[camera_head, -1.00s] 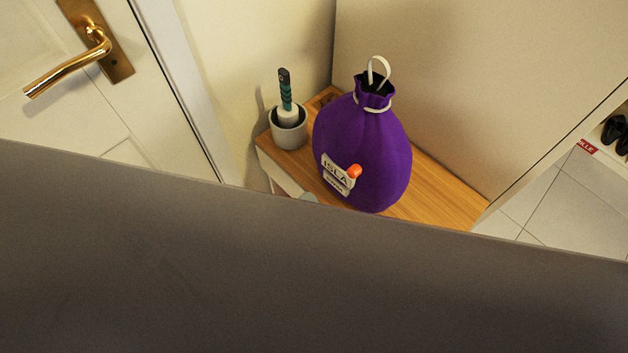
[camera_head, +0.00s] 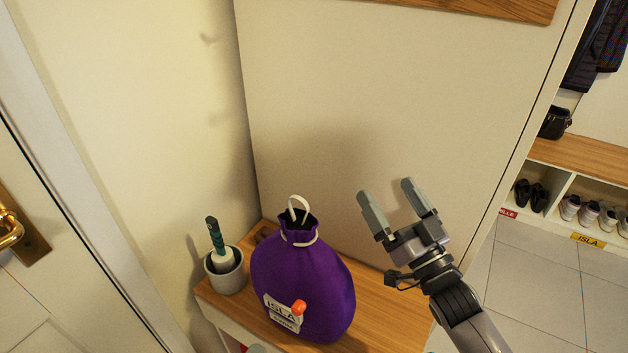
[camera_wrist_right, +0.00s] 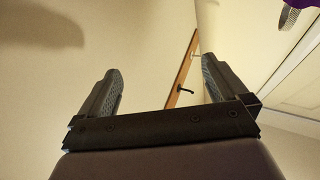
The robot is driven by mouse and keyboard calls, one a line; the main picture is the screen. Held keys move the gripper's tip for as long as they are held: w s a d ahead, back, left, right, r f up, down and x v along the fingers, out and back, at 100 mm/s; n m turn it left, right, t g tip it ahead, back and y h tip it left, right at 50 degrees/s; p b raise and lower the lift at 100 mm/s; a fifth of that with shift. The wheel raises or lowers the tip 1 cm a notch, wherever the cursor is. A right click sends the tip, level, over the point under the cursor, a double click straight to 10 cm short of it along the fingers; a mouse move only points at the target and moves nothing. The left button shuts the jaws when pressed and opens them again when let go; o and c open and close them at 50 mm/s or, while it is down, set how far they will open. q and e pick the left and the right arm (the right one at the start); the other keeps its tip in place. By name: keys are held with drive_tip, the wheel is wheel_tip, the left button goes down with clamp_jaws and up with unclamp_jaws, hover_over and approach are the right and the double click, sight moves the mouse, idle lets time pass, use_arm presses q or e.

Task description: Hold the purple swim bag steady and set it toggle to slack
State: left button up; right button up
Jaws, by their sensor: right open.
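The purple swim bag (camera_head: 303,282) stands upright on a small wooden-topped stand. Its neck is gathered by a pale cord (camera_head: 299,238), and a white loop (camera_head: 299,205) rises above its dark mouth. An orange toggle (camera_head: 299,307) sits on the front beside a white ISLA label (camera_head: 282,312). My right gripper (camera_head: 385,192) is open and empty, up and to the right of the bag, apart from it. In the right wrist view its fingers (camera_wrist_right: 160,85) are spread with nothing between them, and a purple piece (camera_wrist_right: 296,5) shows at the top right corner. My left gripper is not in view.
A grey cup (camera_head: 224,272) holding a teal-handled brush (camera_head: 215,236) stands left of the bag. A pale panel (camera_head: 370,110) rises behind the stand (camera_head: 375,300). Shoe cubbies (camera_head: 570,190) stand at the right, and a door with a brass handle (camera_head: 12,230) is at the left.

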drive_tip(key=s+a+r+n+g+y, duration=0.2)
drive_tip(key=a+r+n+g+y, duration=0.3)
drive_tip(key=a+n+g+y, duration=0.15)
drive_tip(key=s+a+r+n+g+y, duration=0.3)
drive_tip(key=a+r+n+g+y, duration=0.25)
drive_tip(key=a+n+y, duration=0.2)
drive_tip(key=s+a+f+n+g+h, duration=0.2)
drive_tip(key=s+a+n+g+h, duration=0.35)
drive_tip(key=n+g, duration=0.7)
drive_tip(key=m+t+h, duration=0.3)
drive_tip(key=m+h, duration=0.6)
drive_tip(key=h, duration=0.4)
hover_over(298, 213)
drive_tip(key=d, duration=0.2)
wheel_tip(298, 213, down, 3)
drive_tip(key=shift+d+f, duration=0.1)
drive_tip(key=shift+w+d, duration=0.15)
drive_tip(key=shift+w, duration=0.05)
drive_tip(key=shift+f, duration=0.2)
drive_tip(key=x, duration=0.6)
drive_tip(key=shift+f, duration=0.25)
